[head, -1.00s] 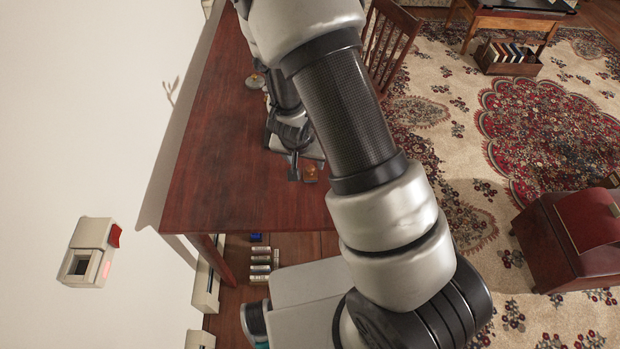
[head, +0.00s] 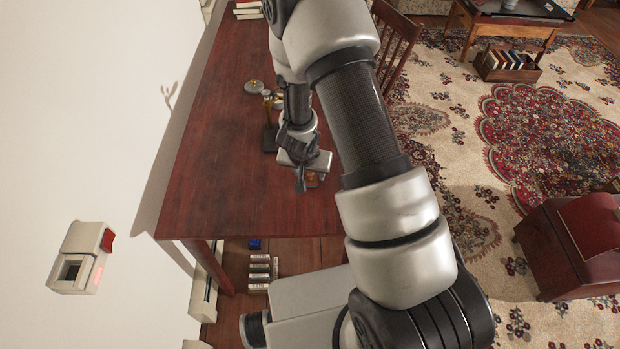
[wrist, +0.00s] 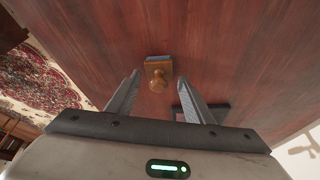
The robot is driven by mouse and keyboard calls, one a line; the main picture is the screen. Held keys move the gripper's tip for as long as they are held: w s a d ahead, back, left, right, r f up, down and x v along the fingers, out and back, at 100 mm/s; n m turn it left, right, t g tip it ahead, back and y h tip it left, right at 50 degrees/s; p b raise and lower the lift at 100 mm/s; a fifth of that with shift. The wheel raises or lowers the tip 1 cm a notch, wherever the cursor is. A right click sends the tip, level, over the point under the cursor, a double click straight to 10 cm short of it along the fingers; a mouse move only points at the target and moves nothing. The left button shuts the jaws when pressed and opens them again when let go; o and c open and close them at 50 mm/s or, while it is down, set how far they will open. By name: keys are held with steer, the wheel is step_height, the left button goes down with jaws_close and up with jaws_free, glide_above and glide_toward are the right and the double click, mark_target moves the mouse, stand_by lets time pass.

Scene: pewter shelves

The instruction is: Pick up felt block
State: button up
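The felt block appears to be the small wooden piece with a round knob and a blue edge (wrist: 158,70) in the wrist view. It rests on the dark red table between and beyond my fingertips, with a gap to each. In the head view the block (head: 312,179) is a small orange-brown patch, partly hidden by my gripper (head: 300,183). My gripper (wrist: 158,78) is open and empty, pointing down toward the table above the block.
The table (head: 225,130) is mostly bare on its left and near side. A dark flat object (wrist: 207,111) lies close to the right finger in the wrist view. Brass-coloured items (head: 254,86) stand farther back, and a chair (head: 396,40) is at the right edge.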

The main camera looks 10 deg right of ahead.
steer(key=c, duration=0.7)
steer(key=shift+r, duration=0.1)
steer(key=shift+c, duration=0.2)
step_height(320, 180, up, 10)
steer(key=p, duration=0.4)
